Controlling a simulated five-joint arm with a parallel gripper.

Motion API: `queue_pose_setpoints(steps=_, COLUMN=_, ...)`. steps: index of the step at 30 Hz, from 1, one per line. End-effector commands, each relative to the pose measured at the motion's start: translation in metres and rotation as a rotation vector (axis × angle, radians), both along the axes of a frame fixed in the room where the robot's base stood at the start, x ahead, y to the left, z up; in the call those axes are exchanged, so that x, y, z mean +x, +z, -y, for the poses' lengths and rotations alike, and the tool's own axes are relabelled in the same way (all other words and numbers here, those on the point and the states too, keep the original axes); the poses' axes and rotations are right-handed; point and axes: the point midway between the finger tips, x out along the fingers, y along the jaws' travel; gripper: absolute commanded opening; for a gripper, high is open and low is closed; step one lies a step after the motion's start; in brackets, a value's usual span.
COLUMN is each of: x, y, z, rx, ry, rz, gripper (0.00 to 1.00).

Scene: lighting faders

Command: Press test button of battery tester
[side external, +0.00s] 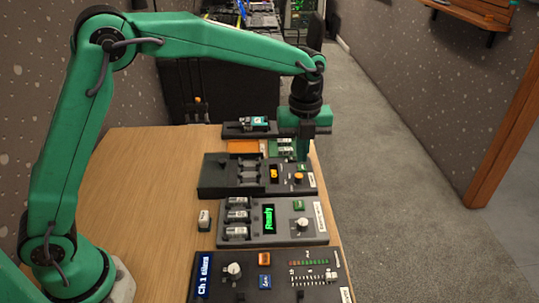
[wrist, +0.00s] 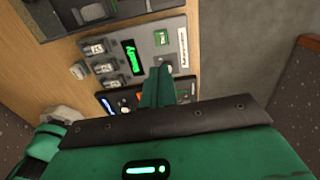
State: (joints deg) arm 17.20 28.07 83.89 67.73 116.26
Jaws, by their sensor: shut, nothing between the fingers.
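A grey panel with a green "Ready" display (side external: 268,219) and several batteries in slots appears to be the battery tester; its label is too small to read. Its green button (side external: 299,205) is at the upper right, above a round pale knob (side external: 301,222). In the wrist view the panel's display (wrist: 133,52) and green button (wrist: 162,38) show clear of the fingers. My gripper (side external: 303,157) is shut and empty, pointing down above the dark unit behind the panel. In the wrist view its fingertips (wrist: 160,70) overlap the knob area.
The dark unit (side external: 215,181) with an orange knob is behind the panel. A mixer-like unit (side external: 215,290) with faders is in front. A small white-topped block (side external: 204,219) stands left of the panel. Bare wood table (side external: 150,200) is free at left.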

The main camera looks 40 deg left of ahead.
Motion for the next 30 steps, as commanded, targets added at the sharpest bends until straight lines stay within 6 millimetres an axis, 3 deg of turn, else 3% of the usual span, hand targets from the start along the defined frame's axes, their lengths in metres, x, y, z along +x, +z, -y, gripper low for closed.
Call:
queue_pose_setpoints(steps=19, x=0.002, y=-0.007, z=0.003, rx=0.002, ry=-0.027, rz=-0.006, gripper=0.0)
queue_pose_setpoints(steps=30, x=0.002, y=-0.045, z=0.002, rx=0.003, ry=-0.027, rz=-0.009, gripper=0.0)
